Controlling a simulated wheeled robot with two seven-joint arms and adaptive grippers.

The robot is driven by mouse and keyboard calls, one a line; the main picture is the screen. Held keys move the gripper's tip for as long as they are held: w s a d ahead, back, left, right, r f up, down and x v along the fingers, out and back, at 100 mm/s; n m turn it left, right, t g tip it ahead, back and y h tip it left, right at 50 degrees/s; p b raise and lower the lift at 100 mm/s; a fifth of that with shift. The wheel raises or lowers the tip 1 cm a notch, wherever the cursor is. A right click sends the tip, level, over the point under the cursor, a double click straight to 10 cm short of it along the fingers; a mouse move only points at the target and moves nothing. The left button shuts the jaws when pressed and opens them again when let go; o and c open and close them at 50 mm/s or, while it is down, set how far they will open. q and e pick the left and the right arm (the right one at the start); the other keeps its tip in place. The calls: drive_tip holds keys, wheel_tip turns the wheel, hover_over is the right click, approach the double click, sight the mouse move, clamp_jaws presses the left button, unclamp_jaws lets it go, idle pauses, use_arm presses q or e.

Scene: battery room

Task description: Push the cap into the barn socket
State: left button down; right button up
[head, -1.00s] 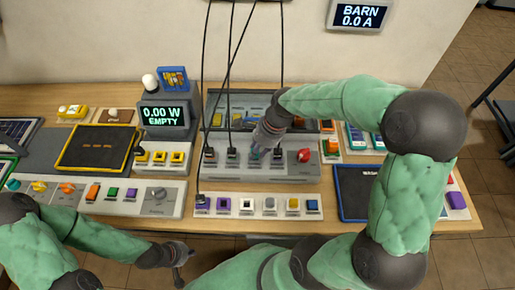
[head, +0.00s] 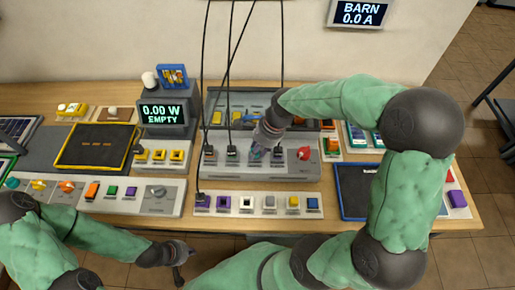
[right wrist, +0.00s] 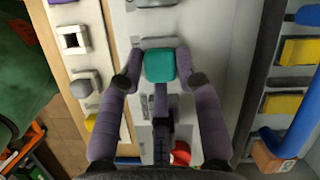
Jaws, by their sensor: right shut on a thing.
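The teal cap (right wrist: 160,65) is between the fingertips of my right gripper (right wrist: 155,68) in the right wrist view, one finger on each side. The gripper is shut on it, over the pale socket panel. In the head view my right gripper (head: 259,152) points down at the front row of the grey socket panel (head: 255,171), right of the plugged cables. The gripper hides the spot below, so I cannot tell whether the cap touches the barn socket or is in it. My left gripper (head: 180,262) hangs in front of the table edge, its fingers too small to read.
A wall display (head: 360,15) reads BARN 0.0 A. A meter (head: 163,115) reads 0.00 W EMPTY. Black cables (head: 204,90) hang down to the panel. A red knob (head: 304,154) stands right of my right gripper. A strip of coloured blocks (head: 258,204) lies in front.

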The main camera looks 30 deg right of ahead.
drive_tip(key=shift+f, duration=0.1)
drive_tip(key=o, duration=0.6)
drive_tip(key=p+v, duration=0.9)
drive_tip(key=v, duration=0.2)
idle(0.5)
idle(0.5)
